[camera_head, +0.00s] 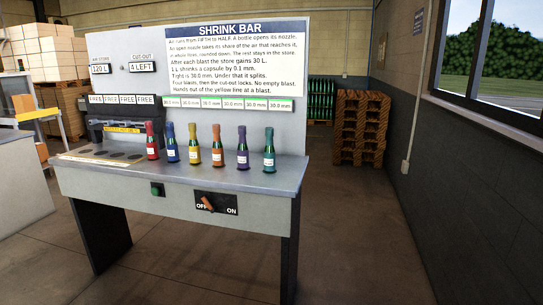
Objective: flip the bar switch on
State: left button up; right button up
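The bar switch (216,204) is a black plate on the front face of the bench, right of its middle. It is marked OFF on the left and ON on the right. Its orange-brown lever (208,203) leans up and to the left, by the OFF mark, and partly covers that word. Neither of my grippers shows in the head view, so nothing of mine is seen touching the switch.
A green button (157,189) sits left of the switch. Several capped bottles (217,155) stand in a row on the bench top (285,182), before the SHRINK BAR panel (235,60). The floor in front and right is clear.

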aim_at(206, 202)
jog(key=i+j+z, duration=0.15)
jog(key=i+j, duration=0.4)
jog(key=i+j+z, duration=0.15)
jog(key=i+j, duration=0.4)
jog(key=i+j+z, duration=0.1)
jog(key=i+j, duration=0.4)
jog(key=j, duration=0.2)
